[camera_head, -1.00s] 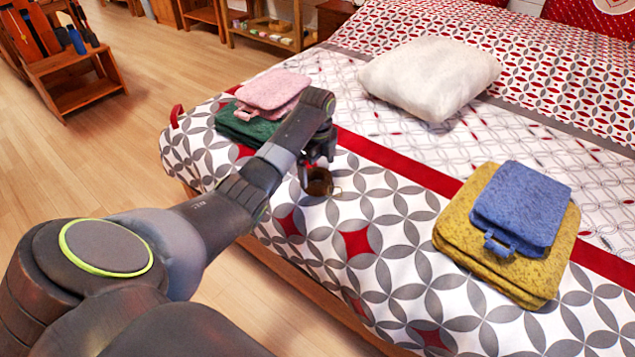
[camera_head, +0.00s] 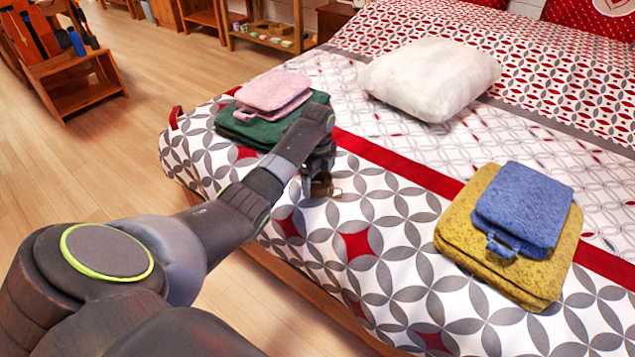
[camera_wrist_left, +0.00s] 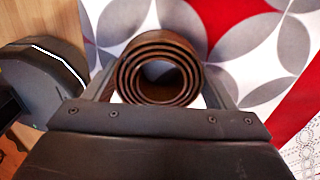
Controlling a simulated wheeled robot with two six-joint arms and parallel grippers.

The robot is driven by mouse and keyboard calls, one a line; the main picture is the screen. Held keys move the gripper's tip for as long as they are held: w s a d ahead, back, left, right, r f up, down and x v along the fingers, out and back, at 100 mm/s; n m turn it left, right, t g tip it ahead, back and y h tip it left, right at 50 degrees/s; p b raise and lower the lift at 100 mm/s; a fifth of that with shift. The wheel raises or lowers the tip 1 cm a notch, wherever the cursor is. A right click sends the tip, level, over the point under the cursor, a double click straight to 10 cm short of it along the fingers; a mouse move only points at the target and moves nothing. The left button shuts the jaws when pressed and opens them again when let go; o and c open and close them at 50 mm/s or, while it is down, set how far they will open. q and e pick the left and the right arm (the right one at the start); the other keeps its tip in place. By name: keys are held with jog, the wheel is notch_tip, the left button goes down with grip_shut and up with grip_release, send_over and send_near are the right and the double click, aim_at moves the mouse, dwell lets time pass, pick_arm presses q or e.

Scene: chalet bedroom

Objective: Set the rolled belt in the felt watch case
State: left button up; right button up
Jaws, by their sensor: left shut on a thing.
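My left gripper (camera_head: 320,172) is shut on the rolled belt (camera_head: 321,187), a brown coil with a small metal-coloured buckle at its right side. It is over the near part of the bed, in front of the green and pink stack. In the left wrist view the belt (camera_wrist_left: 158,50) shows end-on as a spiral between the two fingers. I cannot tell whether it touches the bed. No thing is clearly a felt watch case; a small red piece (camera_head: 175,117) stands at the bed's left edge, too small to identify. My right gripper is out of view.
A pink folded piece (camera_head: 272,90) lies on a green one (camera_head: 250,130). A blue piece (camera_head: 524,203) with a loop lies on a yellow one (camera_head: 470,245). A white pillow (camera_head: 430,77) lies farther back. The patterned bed (camera_head: 385,235) between the stacks is clear.

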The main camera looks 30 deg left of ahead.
pick_arm(q)
jog(key=shift+r, duration=0.25)
notch_tip(320, 180, up, 10)
jog(key=p, duration=0.2)
jog(key=shift+f, duration=0.2)
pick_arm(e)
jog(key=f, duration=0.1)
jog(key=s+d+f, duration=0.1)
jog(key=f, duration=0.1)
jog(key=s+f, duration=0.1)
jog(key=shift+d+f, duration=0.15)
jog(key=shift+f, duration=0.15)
